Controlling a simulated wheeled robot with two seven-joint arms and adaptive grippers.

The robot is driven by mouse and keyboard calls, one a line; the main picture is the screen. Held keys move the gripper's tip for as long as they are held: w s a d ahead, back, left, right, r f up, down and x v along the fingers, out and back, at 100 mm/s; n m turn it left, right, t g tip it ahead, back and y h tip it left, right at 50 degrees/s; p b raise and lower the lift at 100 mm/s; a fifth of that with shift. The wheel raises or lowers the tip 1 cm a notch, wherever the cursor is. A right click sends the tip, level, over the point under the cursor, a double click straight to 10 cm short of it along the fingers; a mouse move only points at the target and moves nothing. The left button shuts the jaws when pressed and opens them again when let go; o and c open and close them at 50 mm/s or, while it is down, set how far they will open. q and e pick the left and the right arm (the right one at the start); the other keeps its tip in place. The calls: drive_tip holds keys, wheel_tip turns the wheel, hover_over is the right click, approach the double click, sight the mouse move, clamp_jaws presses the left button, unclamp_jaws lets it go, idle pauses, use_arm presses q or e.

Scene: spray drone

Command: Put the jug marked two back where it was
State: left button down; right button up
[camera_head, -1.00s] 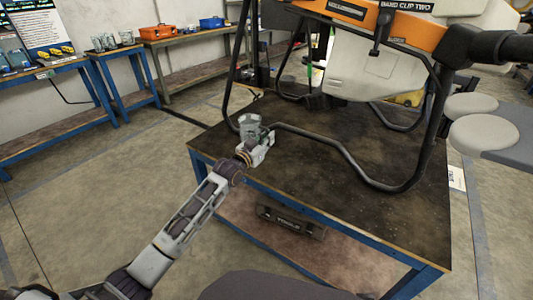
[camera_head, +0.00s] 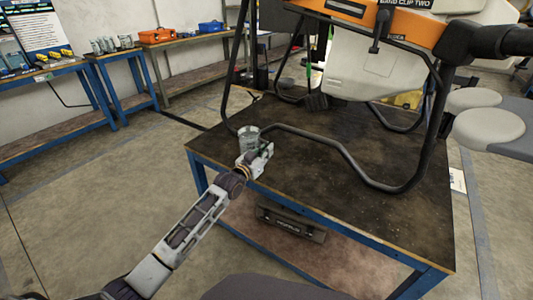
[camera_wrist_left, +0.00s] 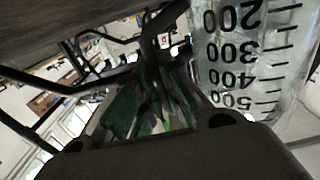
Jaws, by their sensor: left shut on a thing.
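A clear measuring jug (camera_head: 248,138) is at the left edge of the dark-topped table (camera_head: 300,185). My left gripper (camera_head: 261,155) is shut on it from its near right side. I cannot tell whether its base touches the table. In the left wrist view the jug (camera_wrist_left: 255,55) fills the upper right, its scale numbers upside down, beside the green-padded fingers (camera_wrist_left: 150,105). The grip point itself is hidden. No number two is readable on the jug. Several similar clear jugs (camera_head: 103,46) stand on a small blue table (camera_head: 120,53) at the back left. My right gripper is out of view.
The spray drone's black leg frame (camera_head: 335,150) stands on the dark table just right of the jug. An orange toolbox (camera_head: 157,36) and a blue toolbox (camera_head: 210,25) sit on a back bench. Open floor (camera_head: 95,190) lies to the left. Stools (camera_head: 488,130) stand at right.

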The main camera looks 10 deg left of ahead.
use_arm(q)
drive_tip(key=shift+f, duration=0.1)
idle(0.3)
drive_tip(key=c, duration=1.6)
unclamp_jaws()
drive_tip(key=shift+o, duration=0.2)
